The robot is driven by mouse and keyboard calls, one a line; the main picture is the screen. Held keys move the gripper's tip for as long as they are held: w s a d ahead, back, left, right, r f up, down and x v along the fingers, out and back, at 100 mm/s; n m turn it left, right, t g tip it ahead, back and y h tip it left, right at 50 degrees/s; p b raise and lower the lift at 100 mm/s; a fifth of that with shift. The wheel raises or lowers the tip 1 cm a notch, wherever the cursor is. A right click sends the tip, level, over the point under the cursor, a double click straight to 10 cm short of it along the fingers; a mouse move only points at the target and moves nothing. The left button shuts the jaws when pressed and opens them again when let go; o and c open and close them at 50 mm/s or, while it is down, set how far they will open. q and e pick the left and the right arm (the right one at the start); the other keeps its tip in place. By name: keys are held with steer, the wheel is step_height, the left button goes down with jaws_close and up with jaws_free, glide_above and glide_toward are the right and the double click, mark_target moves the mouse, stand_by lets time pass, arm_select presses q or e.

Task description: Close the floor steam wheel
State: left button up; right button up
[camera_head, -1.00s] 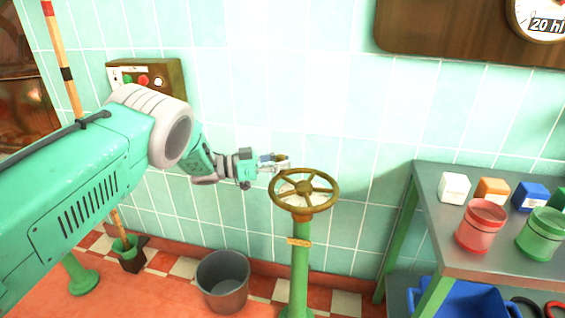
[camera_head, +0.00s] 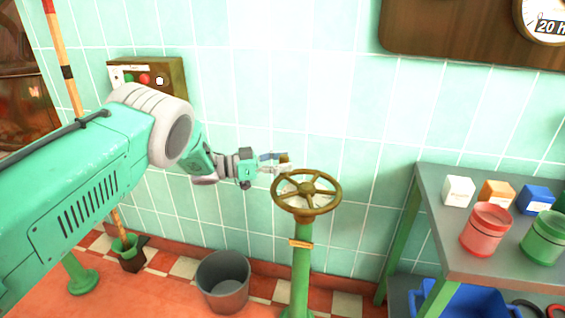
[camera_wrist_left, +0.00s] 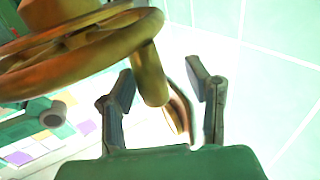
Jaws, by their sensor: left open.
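The brass steam wheel (camera_head: 333,203) is a spoked ring on top of a green floor post (camera_head: 300,275), in the middle of the head view. Its rim fills the upper left of the left wrist view (camera_wrist_left: 75,58). A stubby brass handle (camera_wrist_left: 151,75) stands off the rim. My left gripper (camera_head: 281,164) is at the wheel's far left edge. In the left wrist view its open fingers (camera_wrist_left: 165,90) lie on either side of the handle's end. I cannot tell whether either finger touches it. My right gripper is not in view.
A grey bucket (camera_head: 223,284) stands on the floor left of the post. A metal shelf (camera_head: 440,235) with jars and small boxes is close on the right. A tiled wall (camera_head: 300,90) is behind the wheel. A button panel (camera_head: 172,78) hangs at upper left.

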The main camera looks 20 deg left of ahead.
arm_select(q)
steer(key=shift+s+a, duration=0.15)
steer(key=shift+a, duration=0.05)
steer(key=v, duration=1.1)
steer(key=shift+a, duration=0.3)
steer(key=shift+d+f, duration=0.1)
steer(key=shift+c, duration=0.5)
